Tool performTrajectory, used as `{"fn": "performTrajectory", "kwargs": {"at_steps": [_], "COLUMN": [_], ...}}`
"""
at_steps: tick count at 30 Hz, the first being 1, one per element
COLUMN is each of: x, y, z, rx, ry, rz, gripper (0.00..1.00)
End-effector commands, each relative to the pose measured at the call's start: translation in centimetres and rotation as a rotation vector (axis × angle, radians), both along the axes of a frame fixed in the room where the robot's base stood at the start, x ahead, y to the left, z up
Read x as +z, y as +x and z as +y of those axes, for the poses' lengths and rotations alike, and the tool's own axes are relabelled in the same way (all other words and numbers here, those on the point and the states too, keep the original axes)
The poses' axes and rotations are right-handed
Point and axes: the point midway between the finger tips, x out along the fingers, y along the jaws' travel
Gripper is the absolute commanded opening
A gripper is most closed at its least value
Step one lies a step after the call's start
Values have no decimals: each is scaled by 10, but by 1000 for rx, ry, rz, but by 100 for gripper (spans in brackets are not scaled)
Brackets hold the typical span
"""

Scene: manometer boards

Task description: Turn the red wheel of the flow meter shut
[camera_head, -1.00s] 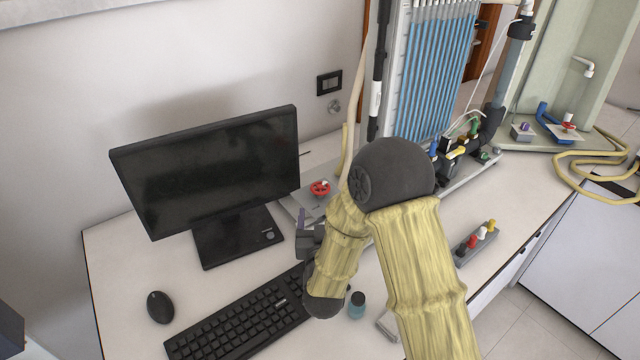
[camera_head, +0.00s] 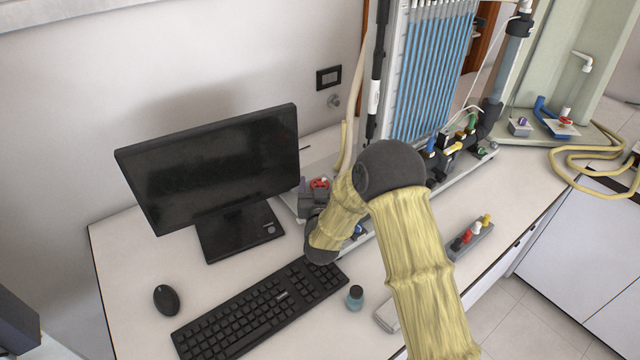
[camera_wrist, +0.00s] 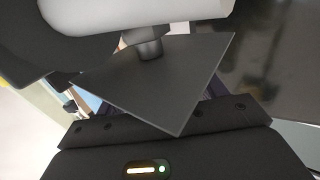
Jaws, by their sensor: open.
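The near red wheel (camera_head: 320,184) sits at the foot of the manometer board (camera_head: 432,75), just right of the monitor. My gripper (camera_head: 311,190) is open beside and partly in front of this wheel, so its lower part is hidden. I cannot tell whether they touch. In the wrist view a dark flat plate (camera_wrist: 165,85) with a short dark stem (camera_wrist: 150,48) fills the middle, close to the gripper body. A large pale rounded part (camera_wrist: 190,12) lies above it. No red shows there, and the fingertips are hard to make out.
The monitor (camera_head: 215,165) stands close left of my gripper. The keyboard (camera_head: 260,310), mouse (camera_head: 166,299) and a small bottle (camera_head: 354,297) lie in front. A second board at the right has another red wheel (camera_head: 565,121). A valve block (camera_head: 470,240) sits right of my arm.

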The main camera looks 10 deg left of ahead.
Motion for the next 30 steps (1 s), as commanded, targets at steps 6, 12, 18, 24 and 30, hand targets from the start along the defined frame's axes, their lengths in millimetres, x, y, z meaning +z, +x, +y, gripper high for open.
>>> {"fn": "performTrajectory", "kwargs": {"at_steps": [6, 12, 18, 24, 30], "x": [0, 0, -1, -2, -3], "y": [0, 0, 0, 0, 0], "z": [-1, -1, 0, 1, 2], "rx": [-2, -3, -25, -90, -208], "ry": [0, 1, 2, 3, 5], "rz": [0, 0, -1, -1, -2], "gripper": [37, 25, 25, 25, 25]}}
